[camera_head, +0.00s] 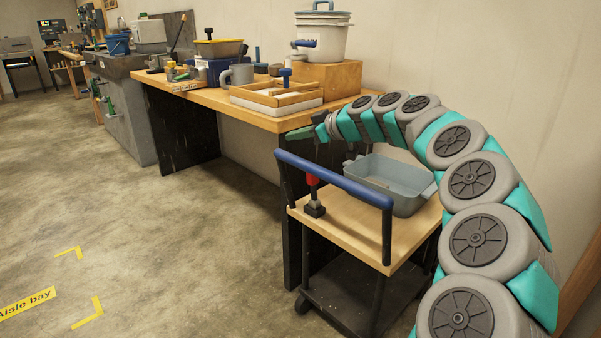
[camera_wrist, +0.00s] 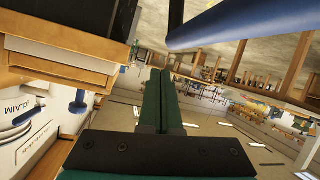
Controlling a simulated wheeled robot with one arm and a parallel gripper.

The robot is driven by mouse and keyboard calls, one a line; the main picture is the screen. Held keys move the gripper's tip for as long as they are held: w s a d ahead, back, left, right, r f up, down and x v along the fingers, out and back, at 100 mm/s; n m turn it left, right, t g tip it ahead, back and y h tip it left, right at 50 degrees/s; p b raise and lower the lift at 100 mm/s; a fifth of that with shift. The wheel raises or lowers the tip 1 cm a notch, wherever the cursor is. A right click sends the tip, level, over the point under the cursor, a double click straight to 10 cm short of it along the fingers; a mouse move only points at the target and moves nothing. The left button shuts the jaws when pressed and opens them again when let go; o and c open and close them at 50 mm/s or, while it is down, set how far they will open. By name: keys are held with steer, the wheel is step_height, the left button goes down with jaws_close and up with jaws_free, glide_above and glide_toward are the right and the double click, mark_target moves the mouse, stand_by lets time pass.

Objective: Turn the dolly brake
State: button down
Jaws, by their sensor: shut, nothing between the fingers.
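The dolly (camera_head: 410,228) is a small cart with a wooden top, a dark lower shelf and a blue push bar (camera_head: 335,178). A red-handled lever on a black base (camera_head: 314,207), which looks like the brake, stands upright at the left front of the top, partly behind the bar. My gripper (camera_head: 284,135) is above the bar's left end, apart from the lever and pointing left. In the wrist view its green fingers (camera_wrist: 160,76) are together and empty. A blue bar (camera_wrist: 235,22), likely the push bar, crosses the upper right there. The lever cannot be made out there.
A grey-blue bin (camera_head: 390,184) sits on the dolly top. A workbench (camera_head: 190,95) stands close behind my gripper, with a wooden tray (camera_head: 275,103), a mug (camera_head: 238,75) and a white bucket (camera_head: 322,38) on a box. The floor (camera_head: 150,220) at left is clear.

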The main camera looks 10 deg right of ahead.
steer(key=a+f+n+t+h, duration=0.1)
steer(key=a+f+n+h, duration=0.2)
steer(key=a, duration=1.6)
steer(key=t+h+p, duration=0.1)
steer(key=t+h, duration=0.4)
steer(key=h, duration=0.8)
glide_toward(313, 187)
steer(key=w+a+r, duration=0.1)
steer(key=a+r, duration=0.1)
steer(key=a, duration=0.2)
steer(key=x, duration=1)
steer(key=shift+d+r, duration=0.2)
steer(key=shift+s+d+r+m+t, duration=0.1)
steer(key=shift+s+r+m+t, duration=0.05)
steer(key=shift+s+m+t, duration=0.15)
steer(key=shift+b, duration=0.3)
